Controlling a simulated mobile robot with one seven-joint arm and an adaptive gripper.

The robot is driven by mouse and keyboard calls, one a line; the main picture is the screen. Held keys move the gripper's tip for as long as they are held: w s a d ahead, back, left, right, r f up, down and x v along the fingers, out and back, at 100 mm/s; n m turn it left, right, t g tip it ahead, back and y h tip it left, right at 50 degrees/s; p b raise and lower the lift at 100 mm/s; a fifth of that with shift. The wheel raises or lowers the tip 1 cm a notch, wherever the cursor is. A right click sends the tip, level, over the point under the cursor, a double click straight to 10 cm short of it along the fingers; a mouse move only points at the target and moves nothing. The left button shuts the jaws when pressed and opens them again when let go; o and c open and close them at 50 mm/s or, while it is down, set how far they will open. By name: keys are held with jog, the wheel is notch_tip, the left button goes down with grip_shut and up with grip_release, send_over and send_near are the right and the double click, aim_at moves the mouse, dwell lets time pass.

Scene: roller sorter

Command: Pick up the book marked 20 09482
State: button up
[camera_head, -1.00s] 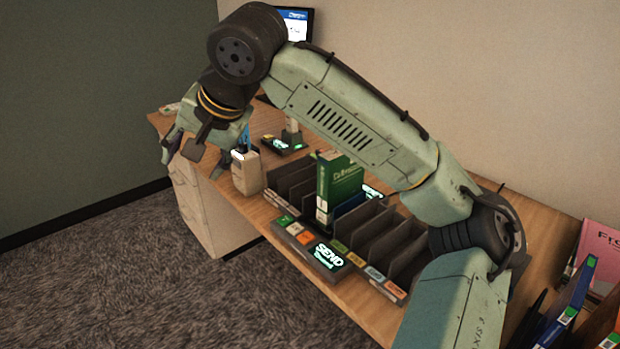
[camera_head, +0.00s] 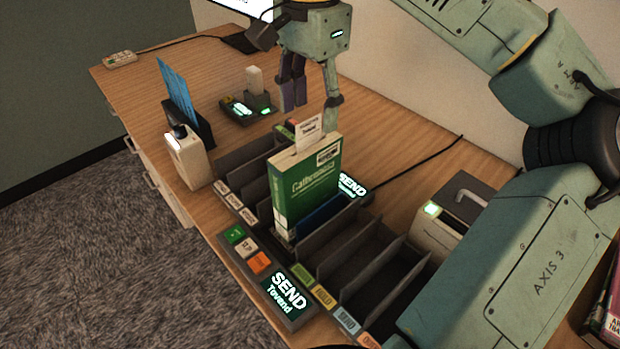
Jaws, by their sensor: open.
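A green book (camera_head: 307,188) stands upright in a slot of the grey sorter (camera_head: 345,262) in the head view. It has a white label on its cover and a white slip (camera_head: 309,133) sticking out of its top. I cannot read the number 20 09482 on any book. A dark blue item (camera_head: 322,214) sits lower in the sorter beside the green book. My gripper (camera_head: 312,98) is open and empty, pointing down, just above and behind the green book's top. One finger overlaps the slip's upper right in the picture; I cannot tell whether they touch.
Lit SEND panels (camera_head: 287,291) flank the sorter. A white box (camera_head: 187,157) and a dark holder with blue sheets (camera_head: 178,95) stand at left. A grey-white device (camera_head: 453,215) stands right, near my arm. Several books (camera_head: 608,318) are at lower right.

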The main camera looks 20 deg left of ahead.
aim_at(306, 152)
jog(key=f, duration=0.3)
jog(key=f+p, duration=0.1)
jog(key=f, duration=0.2)
jog(key=s+f, duration=0.1)
jog(key=f, duration=0.1)
jog(key=shift+a+f, duration=0.25)
jog(key=shift+f, duration=0.15)
jog(key=shift+c, duration=0.4)
grip_shut()
